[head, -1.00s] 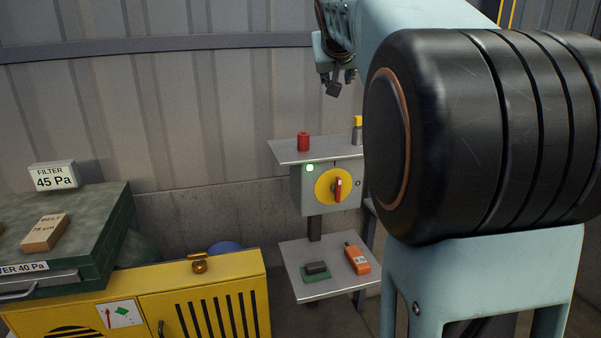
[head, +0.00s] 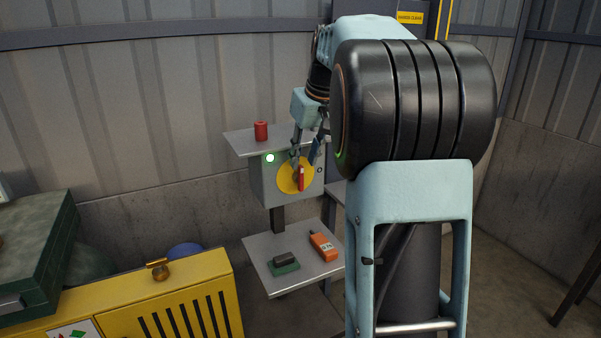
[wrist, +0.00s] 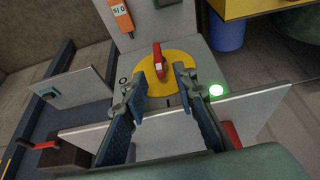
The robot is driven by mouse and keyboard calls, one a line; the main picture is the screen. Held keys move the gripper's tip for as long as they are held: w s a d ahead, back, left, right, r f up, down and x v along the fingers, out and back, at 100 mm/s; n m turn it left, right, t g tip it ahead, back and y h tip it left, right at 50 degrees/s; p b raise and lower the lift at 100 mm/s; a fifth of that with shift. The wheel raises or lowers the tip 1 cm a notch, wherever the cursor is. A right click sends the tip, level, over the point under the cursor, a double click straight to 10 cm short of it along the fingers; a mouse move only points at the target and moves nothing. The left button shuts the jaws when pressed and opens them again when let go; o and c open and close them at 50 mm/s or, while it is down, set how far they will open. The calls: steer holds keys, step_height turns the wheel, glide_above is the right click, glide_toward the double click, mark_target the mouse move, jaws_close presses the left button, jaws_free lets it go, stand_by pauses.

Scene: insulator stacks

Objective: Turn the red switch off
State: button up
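The red switch (head: 301,179) is a handle on a yellow disc (head: 284,180), on the front of a grey box (head: 262,185). The handle stands nearly upright in the head view. The red switch also shows in the wrist view (wrist: 158,58). A green lamp (head: 270,158) on the box is lit. My gripper (wrist: 160,78) is open, with one finger on each side of the handle's line in the wrist view. Its tips are close to the disc; contact with the handle cannot be told. In the head view my gripper (head: 305,160) partly covers the disc.
A shelf above the box holds a red cylinder (head: 261,131). A lower shelf (head: 290,278) carries an orange device (head: 322,247) and a dark block on a green base (head: 284,262). A yellow cabinet (head: 190,295) stands at the front left.

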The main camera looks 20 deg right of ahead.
mark_target(302, 167)
steer(key=x, duration=0.5)
steer(key=shift+w+f, duration=0.1)
jaws_close()
